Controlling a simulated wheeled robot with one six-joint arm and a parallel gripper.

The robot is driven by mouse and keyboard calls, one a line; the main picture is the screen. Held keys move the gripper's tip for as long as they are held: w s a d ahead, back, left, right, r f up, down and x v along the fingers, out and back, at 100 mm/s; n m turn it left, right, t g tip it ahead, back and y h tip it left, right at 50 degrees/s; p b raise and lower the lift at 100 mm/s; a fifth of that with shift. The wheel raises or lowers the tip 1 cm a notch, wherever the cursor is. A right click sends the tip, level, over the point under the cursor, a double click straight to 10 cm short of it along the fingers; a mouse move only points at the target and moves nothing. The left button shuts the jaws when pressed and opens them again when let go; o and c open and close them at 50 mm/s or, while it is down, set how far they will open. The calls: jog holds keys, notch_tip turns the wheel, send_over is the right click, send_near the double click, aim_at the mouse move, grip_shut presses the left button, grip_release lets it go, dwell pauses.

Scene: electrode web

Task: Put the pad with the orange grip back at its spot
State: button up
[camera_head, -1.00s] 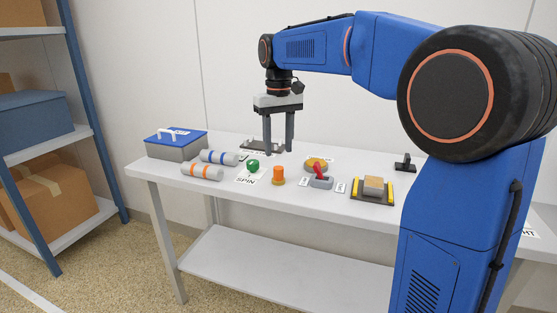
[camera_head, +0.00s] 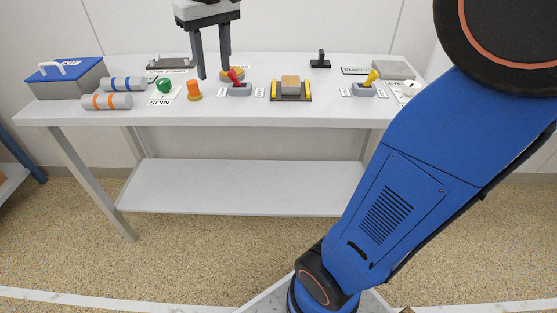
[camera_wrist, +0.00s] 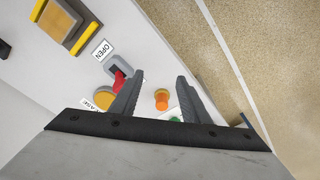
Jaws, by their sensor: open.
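A short orange cylinder on a round orange base (camera_head: 194,91) stands upright on the white bench; it is the likeliest match for the pad with the orange grip, but I cannot tell for sure. It also shows in the wrist view (camera_wrist: 161,100), between the fingers as seen from there. My gripper (camera_head: 213,77) is open and empty, pointing down above the bench, between the orange cylinder and the red lever (camera_head: 235,76). The cylinder's spot cannot be told. A green knob (camera_head: 164,86) stands left of it, by a SPIN label (camera_head: 160,101).
Left are a blue-lidded box (camera_head: 60,86) and two banded cylinders, one orange-banded (camera_head: 105,101), one blue-banded (camera_head: 122,83). Right are a tan block (camera_head: 290,83) on a dark holder, a yellow lever (camera_head: 371,76) and an EMPTY label (camera_head: 355,70). The bench's front strip is clear.

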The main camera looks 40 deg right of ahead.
jog(key=s+d+f+t, duration=0.1)
jog(key=s+d+f, duration=0.1)
jog(key=s+f, duration=0.7)
jog(key=s+d+f+m+t, duration=0.1)
jog(key=s+f+t, duration=0.1)
jog(key=s+f, duration=0.6)
jog(key=s, duration=0.5)
jog(key=shift+d+f, duration=0.4)
jog(key=shift+s, duration=0.1)
